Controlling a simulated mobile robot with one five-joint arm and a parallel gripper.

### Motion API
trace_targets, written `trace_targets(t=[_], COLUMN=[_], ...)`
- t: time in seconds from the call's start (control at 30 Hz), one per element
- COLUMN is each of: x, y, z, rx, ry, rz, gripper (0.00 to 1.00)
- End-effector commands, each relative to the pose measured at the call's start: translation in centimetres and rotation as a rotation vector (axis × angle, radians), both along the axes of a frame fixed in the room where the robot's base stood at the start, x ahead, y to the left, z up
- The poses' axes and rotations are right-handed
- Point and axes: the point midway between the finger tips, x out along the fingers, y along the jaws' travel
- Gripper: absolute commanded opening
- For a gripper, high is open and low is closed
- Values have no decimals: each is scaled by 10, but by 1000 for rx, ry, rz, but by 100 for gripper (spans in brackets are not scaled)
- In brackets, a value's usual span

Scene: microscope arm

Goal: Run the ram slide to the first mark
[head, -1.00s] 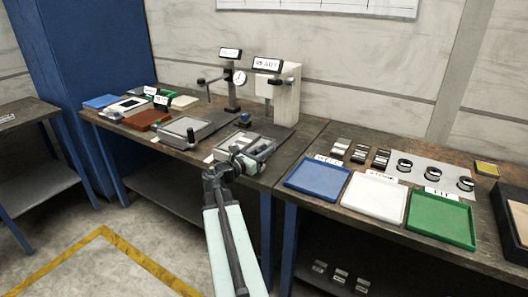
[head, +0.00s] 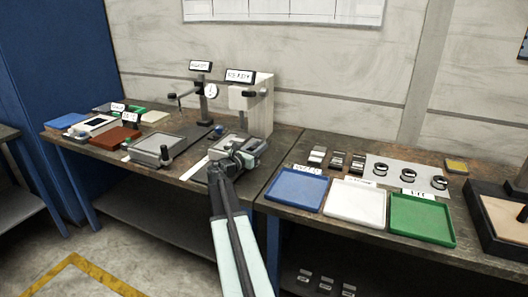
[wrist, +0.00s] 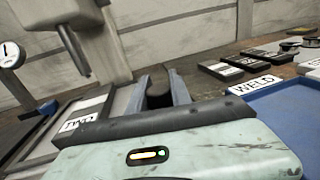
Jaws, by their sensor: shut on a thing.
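My gripper (head: 238,160) is over the front edge of the left bench, at a grey fixture (head: 256,148). In the wrist view its two fingers (wrist: 163,92) are closed around a dark rounded knob (wrist: 159,92). The fingers and my wrist hide the knob's base. A pale press column (head: 256,110) with a dark sign stands behind the fixture. Its pale head (wrist: 55,12) and a grey rod pointing down (wrist: 74,52) show in the wrist view, left of the fingers. I cannot make out the first mark or which part is the ram slide.
A dial gauge stand (head: 204,100) stands left of the column. A grey box (head: 157,149) with a dark knob is further left. Blue (head: 295,190), white (head: 354,204) and green (head: 422,220) trays lie on the right bench, with several small parts behind them.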

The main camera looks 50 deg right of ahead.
Motion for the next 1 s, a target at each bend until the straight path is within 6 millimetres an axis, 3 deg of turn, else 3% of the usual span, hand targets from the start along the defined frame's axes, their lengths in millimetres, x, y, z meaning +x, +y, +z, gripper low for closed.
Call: trace_targets(t=[0.27,0.3,0.37,0.7,1.0], x=[7,8,9,12,9], y=[7,8,9,15,71], z=[0,0,0,0,0], rx=[0,0,0,0,0], ry=[1,1,1,0,0], rz=[10,11,13,18,20], gripper=[0,33,47,47,47])
